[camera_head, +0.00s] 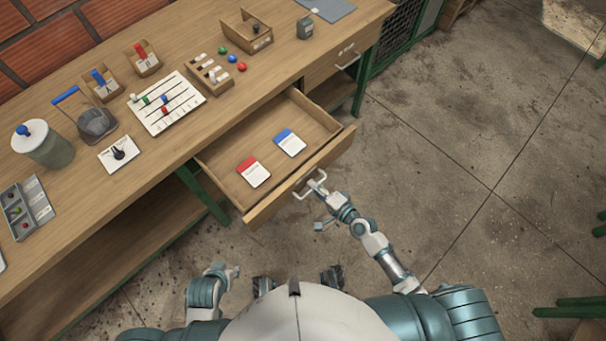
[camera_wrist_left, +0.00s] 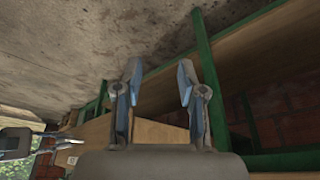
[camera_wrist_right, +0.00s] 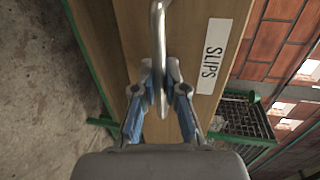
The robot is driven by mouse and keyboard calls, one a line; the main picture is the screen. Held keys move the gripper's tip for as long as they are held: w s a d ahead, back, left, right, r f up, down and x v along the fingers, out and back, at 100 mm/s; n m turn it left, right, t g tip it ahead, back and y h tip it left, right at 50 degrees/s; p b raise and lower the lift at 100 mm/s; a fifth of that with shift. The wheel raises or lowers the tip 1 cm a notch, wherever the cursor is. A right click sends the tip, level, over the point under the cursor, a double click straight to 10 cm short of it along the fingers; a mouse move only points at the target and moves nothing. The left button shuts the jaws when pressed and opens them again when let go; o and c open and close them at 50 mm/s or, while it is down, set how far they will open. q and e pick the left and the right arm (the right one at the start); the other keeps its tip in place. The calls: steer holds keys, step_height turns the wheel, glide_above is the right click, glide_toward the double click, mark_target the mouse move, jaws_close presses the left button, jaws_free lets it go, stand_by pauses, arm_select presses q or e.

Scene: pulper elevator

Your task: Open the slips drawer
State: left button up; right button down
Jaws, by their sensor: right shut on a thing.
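The slips drawer (camera_head: 233,187) is pulled well out from the workbench. A red-topped slip pad (camera_head: 253,171) and a blue-topped slip pad (camera_head: 289,142) lie inside it. My right gripper (camera_head: 318,187) is at the drawer's front, on its metal handle (camera_head: 303,192). In the right wrist view the fingers (camera_wrist_right: 163,90) are closed around the handle bar (camera_wrist_right: 158,45), beside a white label reading SLIPS (camera_wrist_right: 211,56). My left gripper (camera_head: 228,272) is low at the left, away from the bench. In the left wrist view its fingers (camera_wrist_left: 159,75) are apart with nothing between them.
The workbench top (camera_head: 110,185) holds a jar (camera_head: 44,145), a white slotted board (camera_head: 167,104), wooden holders and small coloured pieces. A second, closed drawer (camera_head: 340,62) is farther along. Green bench legs stand below.

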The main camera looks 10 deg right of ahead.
arm_select(q)
steer(key=shift+w+d+t, duration=0.1)
steer(key=shift+w+t, duration=0.2)
steer(key=shift+w, duration=0.35)
arm_select(e)
steer(key=shift+s+d+f, duration=0.15)
steer(key=shift+s+d, duration=0.1)
steer(key=shift+s, duration=0.3)
steer(key=shift+s+d+f, duration=0.15)
steer(key=shift+s+d, duration=0.1)
steer(key=shift+s, duration=0.3)
steer(key=c, duration=1.4)
jaws_free()
steer(key=shift+d, duration=0.1)
steer(key=shift+o, duration=1)
arm_select(q)
steer(key=shift+s, duration=0.1)
arm_select(e)
steer(key=v, duration=1.2)
